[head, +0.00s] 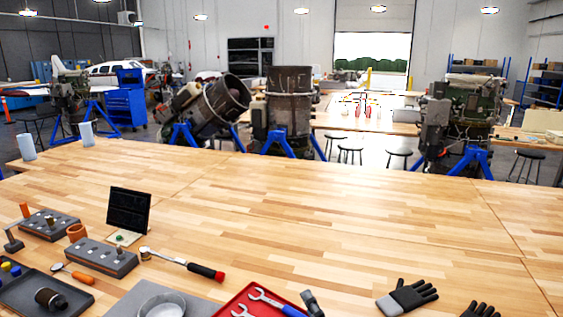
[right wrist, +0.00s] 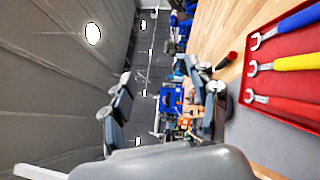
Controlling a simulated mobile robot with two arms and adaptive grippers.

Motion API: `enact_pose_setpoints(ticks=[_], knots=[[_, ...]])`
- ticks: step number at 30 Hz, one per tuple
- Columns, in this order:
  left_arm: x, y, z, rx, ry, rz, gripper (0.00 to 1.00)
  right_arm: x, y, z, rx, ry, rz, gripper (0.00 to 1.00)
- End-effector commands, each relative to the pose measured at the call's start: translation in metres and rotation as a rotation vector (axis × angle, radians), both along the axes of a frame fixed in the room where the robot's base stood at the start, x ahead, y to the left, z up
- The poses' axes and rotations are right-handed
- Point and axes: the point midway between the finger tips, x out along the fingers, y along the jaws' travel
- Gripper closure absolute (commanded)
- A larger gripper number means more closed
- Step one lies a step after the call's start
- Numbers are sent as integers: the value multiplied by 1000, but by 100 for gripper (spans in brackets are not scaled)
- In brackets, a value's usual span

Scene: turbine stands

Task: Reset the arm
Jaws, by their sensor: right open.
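My right gripper (right wrist: 156,85) shows in the right wrist view with its two dark fingers spread apart and nothing between them. In the head view, only a small dark part of my right gripper (head: 311,302) seems to show at the bottom edge, just right of the red tray (head: 222,309). The rest of my right arm is out of that picture. The red tray with its wrenches also lies at the right of the right wrist view (right wrist: 292,88). My left gripper is in neither view.
The wooden workbench (head: 330,220) is clear across its middle and right. Black-and-grey gloves (head: 407,296) lie at the front right. A ratchet (head: 185,264), a dark tablet (head: 129,209), grey blocks (head: 100,257) and a dark tray (head: 75,308) occupy the left. Turbines on blue stands (head: 290,110) stand beyond.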

Motion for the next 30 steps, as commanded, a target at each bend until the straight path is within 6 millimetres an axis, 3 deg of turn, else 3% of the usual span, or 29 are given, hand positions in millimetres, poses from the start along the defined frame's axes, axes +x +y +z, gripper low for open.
enact_pose_setpoints(ticks=[2, 5, 9, 15, 25, 26, 30], knots=[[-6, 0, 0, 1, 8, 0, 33, -13, -38, -13, 280, 175, -171, 40], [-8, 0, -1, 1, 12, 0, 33, -41, -88, -49, 610, 418, -404, 40], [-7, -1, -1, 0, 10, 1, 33, -107, -131, -107, 957, 737, -698, 40], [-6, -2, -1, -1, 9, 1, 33, -188, -145, -151, 1201, 1028, -958, 40], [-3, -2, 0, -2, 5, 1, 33, -294, -139, -172, 1390, 1350, -1243, 40], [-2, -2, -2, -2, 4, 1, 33, -299, -138, -177, 1396, 1369, -1260, 40], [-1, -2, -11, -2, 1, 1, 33, -287, -137, -218, 1381, 1369, -1262, 40]])
